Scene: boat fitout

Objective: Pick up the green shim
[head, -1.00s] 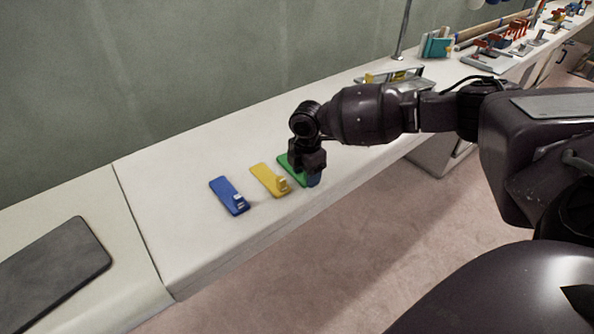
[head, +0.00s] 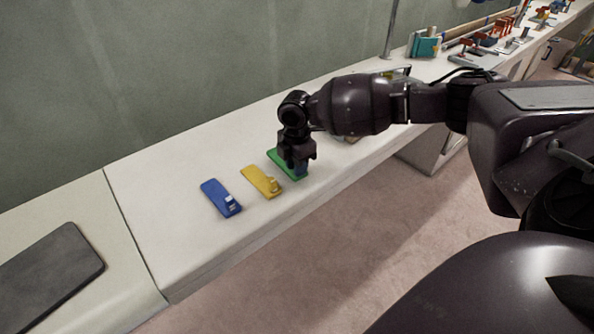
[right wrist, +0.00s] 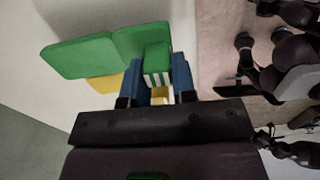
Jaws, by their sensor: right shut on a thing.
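The green shim (head: 284,160) is a flat plate with a raised tab at its near end. My right gripper (head: 301,171) is shut on that tab from above. In the right wrist view the tab (right wrist: 156,60) sits between the two blue finger pads (right wrist: 158,80), and the flat green plate (right wrist: 90,55) reaches out to the left. In the head view the gripper hides part of the near end. The shim seems to be slightly above the white counter, but the gap is hard to judge. My left gripper is not seen.
A yellow shim (head: 260,181) and a blue shim (head: 219,197) lie on the counter (head: 185,240) left of the green one. A dark grey mat (head: 50,268) lies farther left. Tools and teal books (head: 425,46) stand at the far right. The counter's front edge is close by.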

